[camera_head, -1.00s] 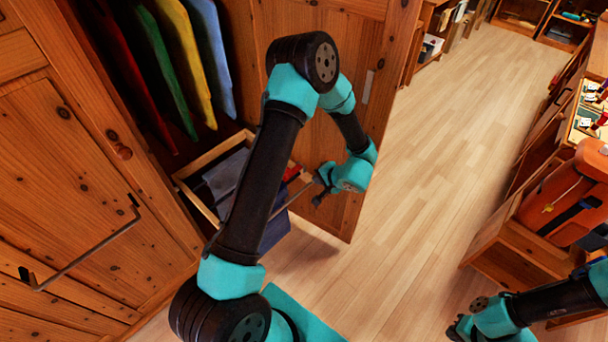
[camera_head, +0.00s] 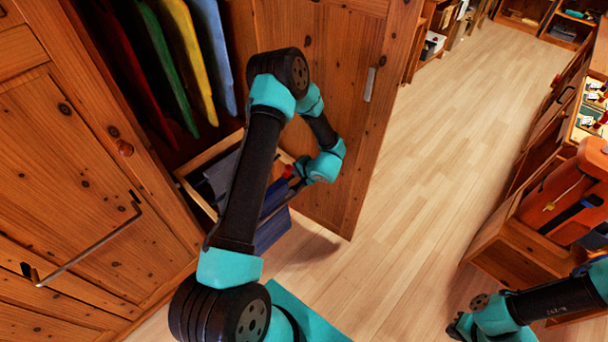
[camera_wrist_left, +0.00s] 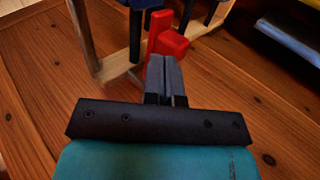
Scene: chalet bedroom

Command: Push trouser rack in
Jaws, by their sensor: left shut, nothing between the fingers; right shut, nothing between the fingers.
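The trouser rack (camera_head: 190,186) is a light wooden frame low in the open wardrobe, with dark grey and blue trousers (camera_head: 270,233) hanging from it. It sticks out of the wardrobe. My left arm covers its middle in the head view. My left gripper (camera_head: 297,182) is shut and empty at the rack's outer right end. In the left wrist view its closed fingers (camera_wrist_left: 167,75) point at a red piece (camera_wrist_left: 168,38) beside the rack's wooden rail (camera_wrist_left: 115,62); I cannot tell whether they touch. My right gripper (camera_head: 462,325) is shut and empty at the lower right.
Red, green, yellow and blue garments (camera_head: 190,60) hang above the rack. The open wardrobe door (camera_head: 345,140) stands close behind my left gripper. An orange bag (camera_head: 565,195) sits in a wooden unit at right. The wooden floor (camera_head: 430,160) between is clear.

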